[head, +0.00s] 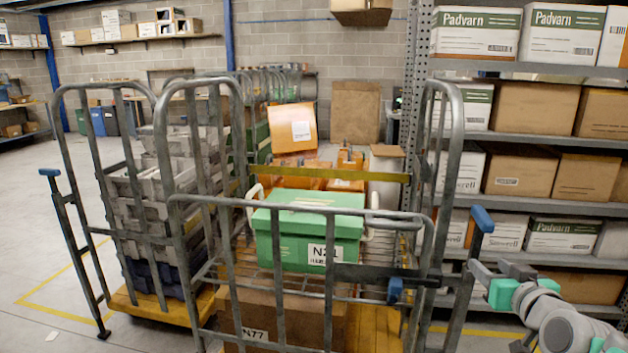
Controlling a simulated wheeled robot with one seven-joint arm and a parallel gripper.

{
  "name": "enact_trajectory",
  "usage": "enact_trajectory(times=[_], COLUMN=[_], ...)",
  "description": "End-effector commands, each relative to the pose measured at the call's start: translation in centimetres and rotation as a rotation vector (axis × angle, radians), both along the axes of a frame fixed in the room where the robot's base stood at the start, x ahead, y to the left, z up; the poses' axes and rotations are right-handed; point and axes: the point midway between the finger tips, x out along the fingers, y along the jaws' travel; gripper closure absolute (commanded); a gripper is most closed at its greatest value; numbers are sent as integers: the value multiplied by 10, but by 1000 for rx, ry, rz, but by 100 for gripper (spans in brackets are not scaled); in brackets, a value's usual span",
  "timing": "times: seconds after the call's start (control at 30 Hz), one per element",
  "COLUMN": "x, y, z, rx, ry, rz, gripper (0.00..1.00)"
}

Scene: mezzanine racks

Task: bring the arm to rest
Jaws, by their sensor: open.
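My arm (565,325) reaches in from the lower right corner, grey with teal bands. My gripper (481,271) is at its left end, small in view, open, with nothing seen between its fingers. It appears just right of the near roll cage's blue-tipped latch post (482,219), in front of the lower rack shelves. Whether it touches the post cannot be told.
A roll cage (300,208) ahead holds a green lidded box (310,225) and, lower, a cardboard box (270,318). Another cage with stacked grey trays (140,195) stands left. A rack (560,204) of boxes fills the right.

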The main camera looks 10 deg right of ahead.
Motion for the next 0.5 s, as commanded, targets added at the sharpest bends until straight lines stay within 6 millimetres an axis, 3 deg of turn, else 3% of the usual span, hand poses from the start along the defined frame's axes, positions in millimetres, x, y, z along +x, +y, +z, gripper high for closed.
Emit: enact_trajectory(times=[0.13,0.27,0.37,0.5], x=[14,12,-4,-63], y=[54,109,162,233], z=[-13,-31,-45,-62], rx=[33,62,79,85], ry=[144,315,489,789], rz=[74,138,184,218], gripper=[51,51,51,51])
